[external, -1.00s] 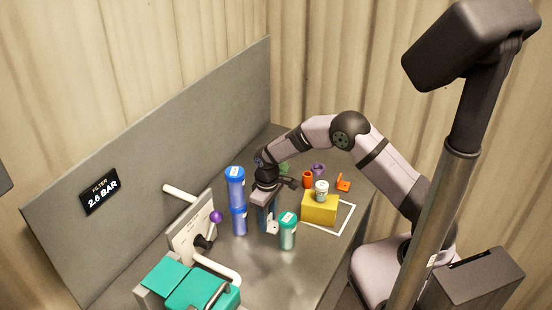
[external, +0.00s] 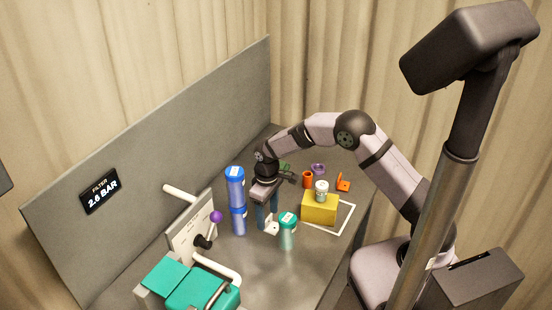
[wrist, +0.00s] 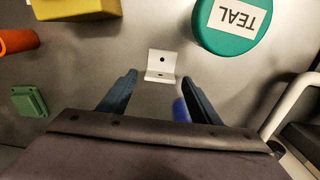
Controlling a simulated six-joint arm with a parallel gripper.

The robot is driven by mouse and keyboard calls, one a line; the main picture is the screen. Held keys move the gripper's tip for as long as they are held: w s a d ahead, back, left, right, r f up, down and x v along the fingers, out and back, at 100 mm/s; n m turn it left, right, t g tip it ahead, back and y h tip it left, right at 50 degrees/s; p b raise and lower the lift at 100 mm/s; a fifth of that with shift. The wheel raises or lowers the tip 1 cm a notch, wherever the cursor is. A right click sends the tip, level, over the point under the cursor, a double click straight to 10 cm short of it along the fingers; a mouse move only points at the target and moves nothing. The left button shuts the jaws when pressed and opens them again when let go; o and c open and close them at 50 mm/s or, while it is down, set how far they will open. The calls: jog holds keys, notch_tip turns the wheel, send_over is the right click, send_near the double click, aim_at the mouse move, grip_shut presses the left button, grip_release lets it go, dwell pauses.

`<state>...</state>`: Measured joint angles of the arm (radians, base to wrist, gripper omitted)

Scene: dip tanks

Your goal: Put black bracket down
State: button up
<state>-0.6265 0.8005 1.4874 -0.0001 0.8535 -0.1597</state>
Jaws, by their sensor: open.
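No black bracket shows; the bracket by my gripper looks white. This small L-shaped bracket (external: 271,226) rests on the grey bench, just left of the teal canister (external: 288,232). In the wrist view the white bracket (wrist: 161,63) lies beyond the fingertips, one flange flat with a dark hole. My gripper (external: 268,217) is above the bracket, its blue fingers pointing down. In the wrist view my gripper (wrist: 159,82) has its fingers wide apart with nothing held between them. The canister's round lid (wrist: 230,22) reads TEAL.
Stacked blue canisters (external: 236,188) stand close left of my gripper. A yellow block (external: 319,209) carrying a white jar (external: 322,190) stands right. An orange cup (external: 308,179), orange bracket (external: 343,183), purple part (external: 318,169) and green part (external: 285,167) lie behind. A valve panel (external: 190,235) stands front left.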

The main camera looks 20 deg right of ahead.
aim_at(268, 218)
notch_tip(268, 218, up, 10)
jog(key=b, duration=0.3)
jog(key=c, duration=0.5)
